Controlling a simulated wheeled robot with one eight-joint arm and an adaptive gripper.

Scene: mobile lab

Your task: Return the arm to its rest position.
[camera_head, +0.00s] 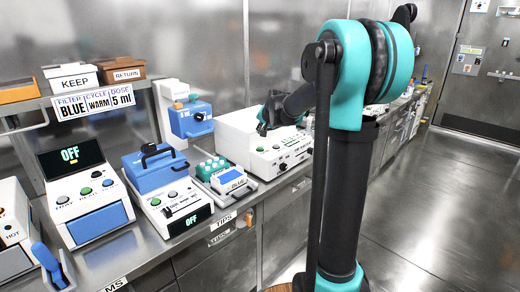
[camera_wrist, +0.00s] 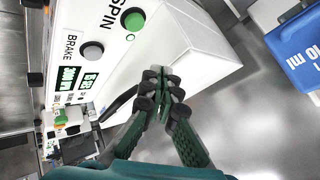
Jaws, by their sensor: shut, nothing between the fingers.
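My gripper (camera_wrist: 160,78) is shut and empty in the wrist view, its dark green fingers together in front of a white machine (camera_wrist: 205,68) with SPIN and BRAKE labels. In the head view my arm (camera_head: 345,150) rises as a dark column with teal joints at the right of the bench. Its far end reaches left, and my gripper (camera_head: 264,126) shows small there, over or in front of a white machine (camera_head: 247,152) on the bench. I cannot tell the exact gap between them.
The steel bench (camera_head: 180,262) carries several devices along the wall, among them a blue-lidded unit (camera_head: 152,170), a unit with an OFF screen (camera_head: 70,155) and a vial rack (camera_head: 212,168). In the wrist view a blue 10 ml item (camera_wrist: 298,50) lies right. The floor (camera_head: 440,200) is clear.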

